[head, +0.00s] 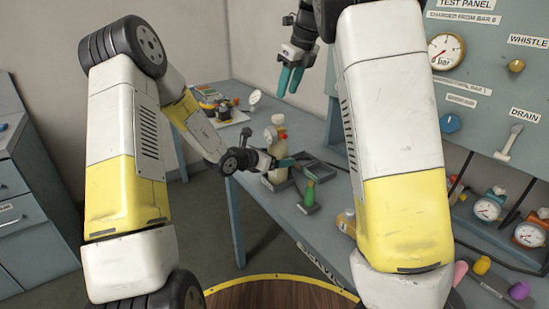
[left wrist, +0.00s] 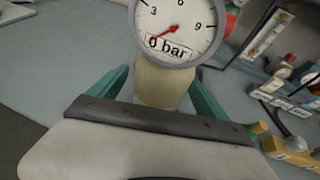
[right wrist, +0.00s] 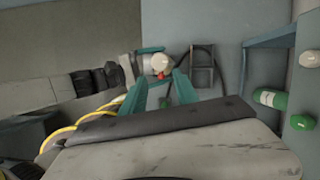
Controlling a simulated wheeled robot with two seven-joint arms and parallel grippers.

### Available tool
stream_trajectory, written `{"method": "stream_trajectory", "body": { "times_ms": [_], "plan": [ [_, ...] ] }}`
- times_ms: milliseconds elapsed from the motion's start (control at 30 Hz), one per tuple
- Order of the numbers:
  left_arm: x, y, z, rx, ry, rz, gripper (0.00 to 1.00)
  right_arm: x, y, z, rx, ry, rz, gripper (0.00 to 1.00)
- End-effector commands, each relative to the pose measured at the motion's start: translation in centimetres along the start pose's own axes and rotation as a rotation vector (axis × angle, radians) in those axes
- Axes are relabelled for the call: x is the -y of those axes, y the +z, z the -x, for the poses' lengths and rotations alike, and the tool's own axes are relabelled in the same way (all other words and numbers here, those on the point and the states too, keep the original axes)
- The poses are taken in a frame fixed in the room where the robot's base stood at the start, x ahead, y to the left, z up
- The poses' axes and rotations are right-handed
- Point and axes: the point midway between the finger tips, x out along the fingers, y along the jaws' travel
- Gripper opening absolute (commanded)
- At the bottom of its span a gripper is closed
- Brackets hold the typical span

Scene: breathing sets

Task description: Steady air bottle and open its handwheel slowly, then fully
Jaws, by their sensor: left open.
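The air bottle (head: 278,135), cream-coloured, stands upright on the bench behind the test panel's front edge. In the left wrist view its cream body (left wrist: 160,85) lies between the teal fingers, below a round gauge (left wrist: 176,28) reading 0 bar. My left gripper (head: 288,163) is open around the bottle; contact cannot be told. A pale round top (right wrist: 161,63), likely the handwheel, shows from above in the right wrist view, with a small red part beside it. My right gripper (head: 290,80) is open and empty, fingers downward, above and apart from the bottle.
A green-handled tool (head: 309,194) lies on the blue-grey bench (head: 325,222) near the bottle. A dark tray (head: 308,165) is beside it. The test panel (head: 480,95) with gauges and valves rises at the right.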

Motion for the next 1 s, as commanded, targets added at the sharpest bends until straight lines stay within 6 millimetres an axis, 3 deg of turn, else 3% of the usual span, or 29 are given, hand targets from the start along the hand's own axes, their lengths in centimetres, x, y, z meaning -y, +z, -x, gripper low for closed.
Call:
{"method": "stream_trajectory", "body": {
  "times_ms": [67,500,567,700,1000],
  "plan": [
    [0.0,0.0,0.0,0.000,0.000,0.000,0.87,0.0,0.0,0.0,0.000,0.000,0.000,0.36],
    [0.0,0.0,0.0,0.000,0.000,0.000,0.01,0.0,0.0,0.0,0.000,0.000,0.000,0.36],
    [0.0,0.0,0.1,0.000,0.000,0.000,0.00,0.0,0.0,0.0,0.000,0.000,0.000,0.36],
    [0.0,0.0,0.1,0.000,0.000,0.000,0.00,0.1,0.2,0.1,-0.005,-0.001,0.010,0.59],
    [0.0,0.0,0.1,0.000,0.000,0.000,0.00,0.9,3.6,1.1,-0.109,0.011,0.211,0.59]
  ]
}}
